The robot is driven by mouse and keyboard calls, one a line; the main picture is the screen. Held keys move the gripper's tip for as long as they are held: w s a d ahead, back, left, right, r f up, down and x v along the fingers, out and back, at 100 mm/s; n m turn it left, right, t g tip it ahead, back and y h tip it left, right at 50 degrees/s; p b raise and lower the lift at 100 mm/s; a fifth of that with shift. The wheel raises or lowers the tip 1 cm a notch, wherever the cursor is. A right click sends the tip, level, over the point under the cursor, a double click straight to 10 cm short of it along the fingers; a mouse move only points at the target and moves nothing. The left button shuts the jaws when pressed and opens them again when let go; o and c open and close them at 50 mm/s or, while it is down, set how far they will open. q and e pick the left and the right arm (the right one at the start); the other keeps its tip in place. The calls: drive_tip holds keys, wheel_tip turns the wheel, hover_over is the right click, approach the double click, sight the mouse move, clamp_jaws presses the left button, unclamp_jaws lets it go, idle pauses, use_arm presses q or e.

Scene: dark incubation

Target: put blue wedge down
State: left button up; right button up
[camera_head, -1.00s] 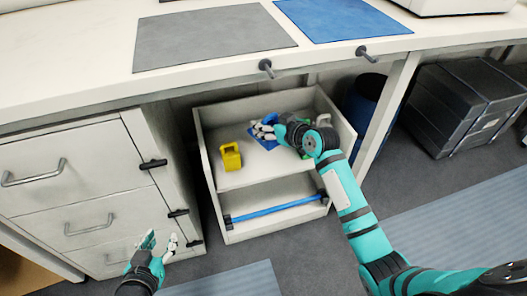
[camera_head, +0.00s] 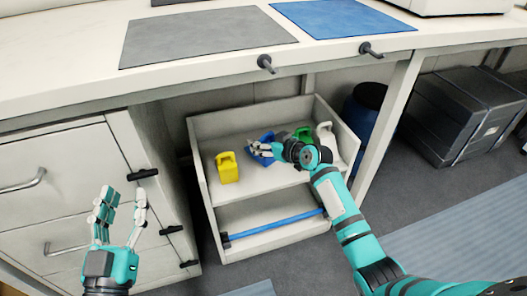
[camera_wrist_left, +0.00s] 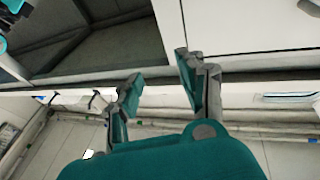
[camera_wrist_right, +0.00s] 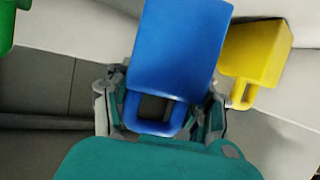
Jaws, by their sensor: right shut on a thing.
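The blue wedge (camera_wrist_right: 178,48) fills the middle of the right wrist view, its handle loop between the fingers of my right gripper (camera_wrist_right: 160,105). My right gripper is shut on it. In the head view the blue wedge (camera_head: 262,149) is partly hidden by my right gripper (camera_head: 262,150), over the upper shelf of the white cart (camera_head: 255,180). I cannot tell if the wedge touches the shelf. My left gripper (camera_head: 120,212) is open and empty in front of the drawers; it also shows in the left wrist view (camera_wrist_left: 160,75).
A yellow wedge (camera_head: 227,168) stands left on the shelf. A green one (camera_head: 303,134) and a white one (camera_head: 325,138) are to the right, partly behind my right arm. The cart has raised walls and a blue bar (camera_head: 275,222) in front.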

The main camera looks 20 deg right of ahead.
wheel_tip(320, 180, down, 3)
drive_tip(key=shift+b, duration=0.55)
use_arm(q)
drive_tip(key=shift+s+d+r+t+h, duration=0.1)
drive_tip(key=shift+s+r+t+h, duration=0.2)
drive_tip(key=shift+r+t, duration=0.4)
drive_tip(key=shift+s+a+r+t+h, duration=0.15)
drive_tip(key=shift+s+r+t, duration=0.3)
drive_tip(key=shift+r, duration=0.55)
drive_tip(key=shift+s+d+r+t+h, duration=0.15)
drive_tip(key=shift+s+r+t+h, duration=0.15)
drive_tip(key=shift+r+t, duration=0.4)
use_arm(e)
drive_tip(key=shift+f, duration=0.1)
use_arm(q)
drive_tip(key=shift+r, duration=0.15)
use_arm(e)
drive_tip(key=o, duration=1.4)
drive_tip(key=shift+f, duration=0.1)
use_arm(q)
drive_tip(key=shift+s+r, duration=0.2)
